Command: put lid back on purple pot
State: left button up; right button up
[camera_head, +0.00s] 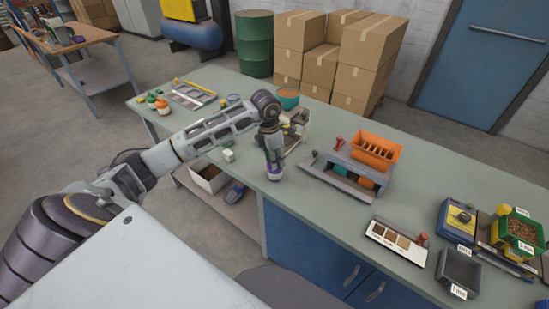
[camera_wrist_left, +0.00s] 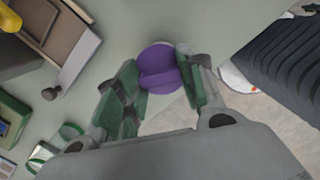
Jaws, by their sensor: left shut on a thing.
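My left gripper (camera_head: 274,168) points down, low over the near part of the green-grey bench (camera_head: 320,205). It is shut on a purple lid (camera_wrist_left: 157,56), a round disc with a raised ridge across it. In the left wrist view the ridge lies between the two green-padded fingers (camera_wrist_left: 161,80). I cannot tell whether a pot is under the lid. No separate purple pot is plain in either view. My right gripper is not in view.
Small pots with coloured lids (camera_head: 157,103) stand at the bench's far left. A grey rack (camera_head: 343,184) with an orange bin (camera_head: 376,150) is right of my gripper. A sample tray (camera_head: 396,241) and a green container (camera_head: 519,232) are farther right.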

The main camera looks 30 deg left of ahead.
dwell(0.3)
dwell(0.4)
pick_arm(q)
jog(key=o, duration=0.8)
jog(key=shift+o, duration=0.6)
jog(key=o, duration=0.4)
jog(key=shift+r, duration=0.2)
jog(key=shift+r+p, duration=1.7)
jog(key=shift+r, duration=1.6)
jog(key=shift+c, duration=0.2)
